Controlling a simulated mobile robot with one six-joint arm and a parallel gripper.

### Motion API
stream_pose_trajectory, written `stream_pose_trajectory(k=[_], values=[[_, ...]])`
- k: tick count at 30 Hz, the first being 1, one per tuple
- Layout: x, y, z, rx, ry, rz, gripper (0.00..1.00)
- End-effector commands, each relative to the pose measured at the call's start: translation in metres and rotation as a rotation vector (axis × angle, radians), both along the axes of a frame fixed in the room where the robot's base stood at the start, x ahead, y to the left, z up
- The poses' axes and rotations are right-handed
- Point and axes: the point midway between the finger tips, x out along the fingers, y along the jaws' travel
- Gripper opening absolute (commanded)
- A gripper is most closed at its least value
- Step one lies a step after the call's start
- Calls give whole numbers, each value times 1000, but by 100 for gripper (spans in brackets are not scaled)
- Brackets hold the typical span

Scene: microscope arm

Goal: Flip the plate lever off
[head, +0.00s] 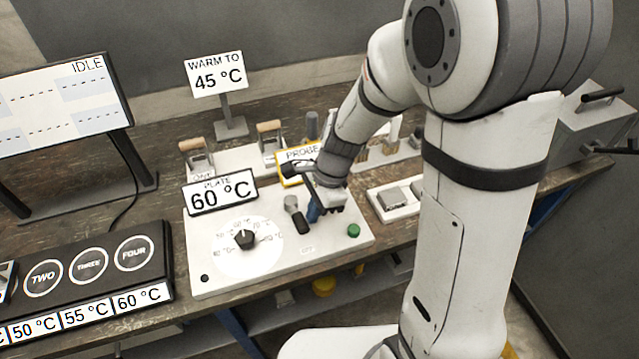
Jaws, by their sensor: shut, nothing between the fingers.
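The plate unit is a white panel (335,252) with a "PLATE 60 °C" sign (220,192) at its back left. A black dial (244,239) sits on a white scale at its left. The plate lever (296,214), with a grey top and a dark lower part, stands right of the dial and leans. A green button (353,230) is at the right. My gripper (315,212) is shut and empty, pointing down just right of the lever. I cannot tell whether it touches the lever. My wrist hides part of the panel behind it.
A "WARM TO 45 °C" sign (216,75) stands behind. A "PROBE" sign (299,156) and wooden-handled levers (196,148) are behind the panel. A black box with round buttons (88,265) is front left, below a screen reading IDLE (60,105). A small white tray (394,198) lies to the right.

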Motion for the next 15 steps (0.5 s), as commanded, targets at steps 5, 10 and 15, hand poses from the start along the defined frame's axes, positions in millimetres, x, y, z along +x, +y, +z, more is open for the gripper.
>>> stream_pose_trajectory(k=[5, 10, 15], values=[[-1, 6, 0, 0, 1, 12, 0], [-2, 8, 0, 0, 0, 17, 0], [-2, 8, 0, 0, 0, 19, 0]])
